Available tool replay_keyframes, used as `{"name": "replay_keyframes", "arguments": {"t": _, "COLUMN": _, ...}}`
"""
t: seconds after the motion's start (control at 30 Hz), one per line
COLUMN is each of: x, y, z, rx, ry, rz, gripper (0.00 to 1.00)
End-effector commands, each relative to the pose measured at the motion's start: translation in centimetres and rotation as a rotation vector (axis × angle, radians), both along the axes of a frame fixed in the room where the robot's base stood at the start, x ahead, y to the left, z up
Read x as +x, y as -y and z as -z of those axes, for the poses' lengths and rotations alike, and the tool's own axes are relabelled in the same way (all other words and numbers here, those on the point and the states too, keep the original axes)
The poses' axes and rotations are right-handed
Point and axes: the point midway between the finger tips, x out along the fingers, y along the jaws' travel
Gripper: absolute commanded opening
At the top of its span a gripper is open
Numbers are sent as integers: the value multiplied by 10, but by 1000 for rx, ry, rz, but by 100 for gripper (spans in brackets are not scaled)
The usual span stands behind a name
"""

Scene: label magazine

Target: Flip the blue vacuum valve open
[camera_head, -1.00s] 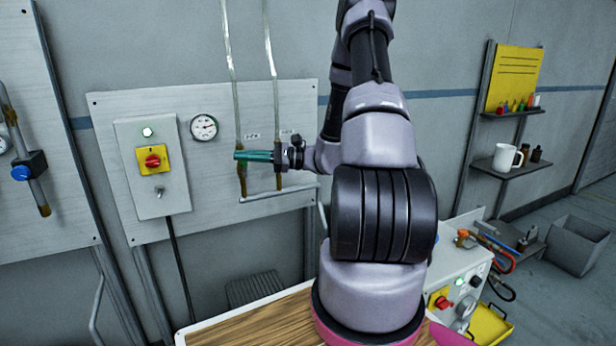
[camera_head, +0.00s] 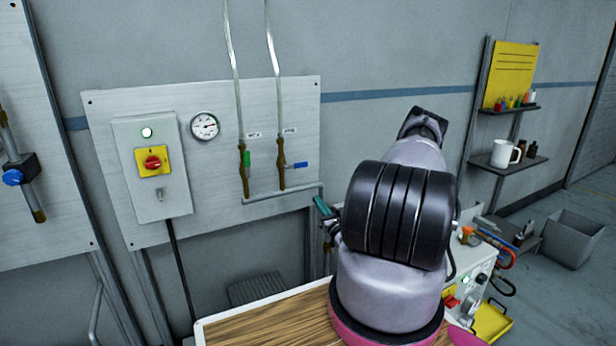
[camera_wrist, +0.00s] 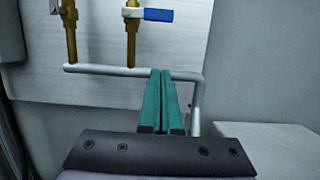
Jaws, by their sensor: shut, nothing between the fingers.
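The blue vacuum valve has a brass body (camera_head: 281,164) on the wall panel, on the right of two pipes. Its blue handle (camera_head: 300,165) lies sideways, pointing right across the pipe line; it also shows at the top of the wrist view (camera_wrist: 158,15). The neighbouring valve has a green handle (camera_head: 247,158) that stands upright along its pipe. My gripper's teal fingers (camera_head: 323,207) are below and right of the blue valve, partly hidden by my arm in the head view. In the wrist view the fingers (camera_wrist: 161,73) are together, empty and below the handle.
A grey horizontal pipe (camera_head: 284,194) runs under both valves and bends down at the right. A switch box (camera_head: 152,190) and a gauge (camera_head: 205,126) sit left of the valves. A wooden-topped table (camera_head: 267,325) stands in front. A grey machine (camera_wrist: 270,145) is at the right.

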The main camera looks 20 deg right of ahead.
Motion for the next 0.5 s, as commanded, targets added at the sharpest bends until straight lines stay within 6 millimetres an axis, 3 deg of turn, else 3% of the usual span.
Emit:
{"name": "replay_keyframes", "arguments": {"t": 0.33, "x": 3, "y": 0, "z": -1, "rx": -2, "ry": 1, "rz": -1, "gripper": 0}}
{"name": "replay_keyframes", "arguments": {"t": 0.5, "x": 23, "y": -1, "z": -7, "rx": -5, "ry": 3, "rz": -4, "gripper": 0}}
